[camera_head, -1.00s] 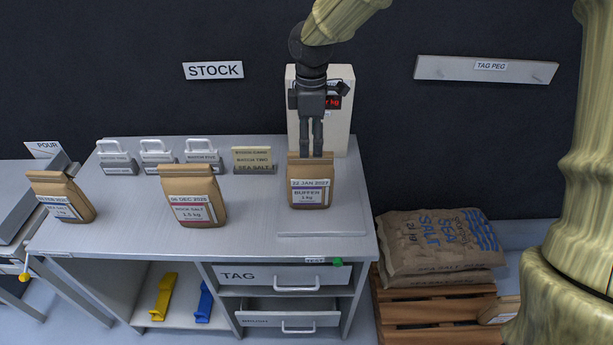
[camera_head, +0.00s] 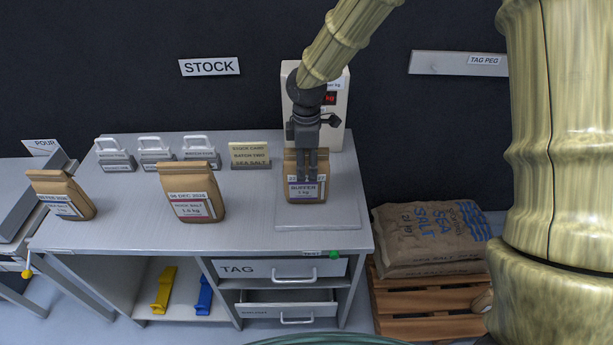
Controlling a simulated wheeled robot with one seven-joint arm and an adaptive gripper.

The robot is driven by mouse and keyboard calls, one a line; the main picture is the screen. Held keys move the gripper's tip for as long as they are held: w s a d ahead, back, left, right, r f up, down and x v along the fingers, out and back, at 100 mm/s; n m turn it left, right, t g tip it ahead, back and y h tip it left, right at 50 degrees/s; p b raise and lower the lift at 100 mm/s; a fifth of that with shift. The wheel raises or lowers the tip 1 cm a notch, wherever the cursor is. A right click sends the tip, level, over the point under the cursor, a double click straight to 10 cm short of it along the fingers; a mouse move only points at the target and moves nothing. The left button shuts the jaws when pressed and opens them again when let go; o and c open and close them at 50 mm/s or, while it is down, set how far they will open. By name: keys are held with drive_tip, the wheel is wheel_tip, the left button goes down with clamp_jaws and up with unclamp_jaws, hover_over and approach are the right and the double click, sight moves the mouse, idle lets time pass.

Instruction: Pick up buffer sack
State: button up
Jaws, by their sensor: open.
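The buffer sack (camera_head: 306,190) is a small brown paper sack with a white label reading BUFFER 1 kg. It stands upright on the right part of the grey table, in front of the white scale display. My gripper (camera_head: 308,177) is open and points down at the sack. Its dark fingers overlap the sack's upper front and cover part of the date label. I cannot tell whether the fingers touch the paper or straddle the sack's top.
A rock salt sack (camera_head: 191,191) and another brown sack (camera_head: 61,195) stand to the left on the table (camera_head: 255,225). Grey handled blocks and a card (camera_head: 249,156) stand behind. A large sea salt sack (camera_head: 430,238) lies on a pallet at right. The lower drawer (camera_head: 287,309) is partly open.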

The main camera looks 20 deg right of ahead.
drive_tip(key=shift+f, duration=0.2)
clamp_jaws()
drive_tip(key=shift+w+r, duration=0.1)
drive_tip(key=shift+r, duration=0.05)
idle(0.4)
